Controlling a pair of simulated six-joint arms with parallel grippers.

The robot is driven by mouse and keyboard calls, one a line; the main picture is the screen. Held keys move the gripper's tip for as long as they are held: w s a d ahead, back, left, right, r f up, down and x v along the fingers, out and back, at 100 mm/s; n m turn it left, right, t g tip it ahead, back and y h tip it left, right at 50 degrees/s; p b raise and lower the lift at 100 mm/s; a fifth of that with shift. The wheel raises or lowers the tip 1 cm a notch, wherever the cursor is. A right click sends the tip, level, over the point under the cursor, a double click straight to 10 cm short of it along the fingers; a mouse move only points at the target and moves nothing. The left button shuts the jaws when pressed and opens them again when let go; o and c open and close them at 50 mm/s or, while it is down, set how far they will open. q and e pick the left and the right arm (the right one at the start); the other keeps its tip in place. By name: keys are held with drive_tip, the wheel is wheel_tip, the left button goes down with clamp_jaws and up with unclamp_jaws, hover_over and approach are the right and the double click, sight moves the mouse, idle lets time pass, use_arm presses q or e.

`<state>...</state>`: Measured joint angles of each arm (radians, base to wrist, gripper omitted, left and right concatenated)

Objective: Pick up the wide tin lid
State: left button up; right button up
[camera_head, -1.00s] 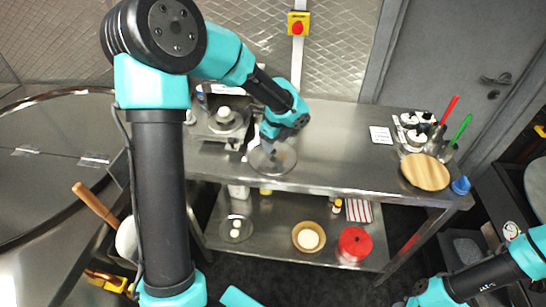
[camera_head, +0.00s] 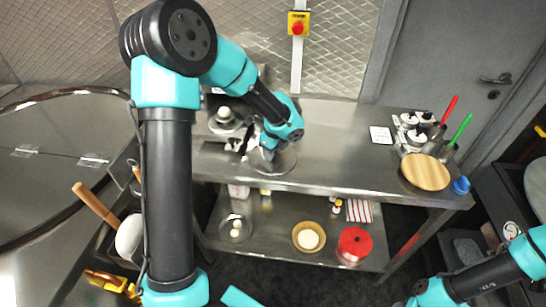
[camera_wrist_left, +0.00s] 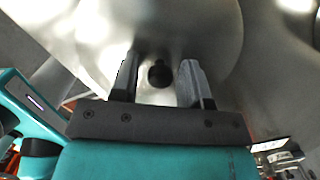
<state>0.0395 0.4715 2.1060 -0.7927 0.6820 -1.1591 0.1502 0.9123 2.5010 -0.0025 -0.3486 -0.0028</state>
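The wide tin lid (camera_head: 287,163) is a round, shiny metal disc lying on the steel counter (camera_head: 345,165). In the left wrist view the lid (camera_wrist_left: 205,35) fills the upper middle, with a small black knob (camera_wrist_left: 160,73) near its centre. My left gripper (camera_head: 268,153) is right over the lid and hides part of it. In the left wrist view its two fingers (camera_wrist_left: 160,82) stand apart, one on each side of the knob, with a gap on both sides. My right arm shows at the lower right; its fingers are out of the picture.
A round wooden board (camera_head: 425,172) and a utensil holder with red and green handles stand at the counter's right end. Metal ware (camera_head: 225,120) stands behind my left gripper. The lower shelf holds a bowl (camera_head: 308,237) and a red tin (camera_head: 354,244). The counter's middle is clear.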

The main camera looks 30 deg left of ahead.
use_arm(q)
clamp_jaws()
drive_tip(key=shift+r, duration=0.1)
drive_tip(key=shift+r, duration=1.35)
drive_tip(key=s+d+r, duration=0.2)
drive_tip(key=s+d, duration=0.6)
drive_tip(key=s, duration=0.5)
drive_tip(key=shift+s+d, duration=0.25)
drive_tip(key=shift+s, duration=0.05)
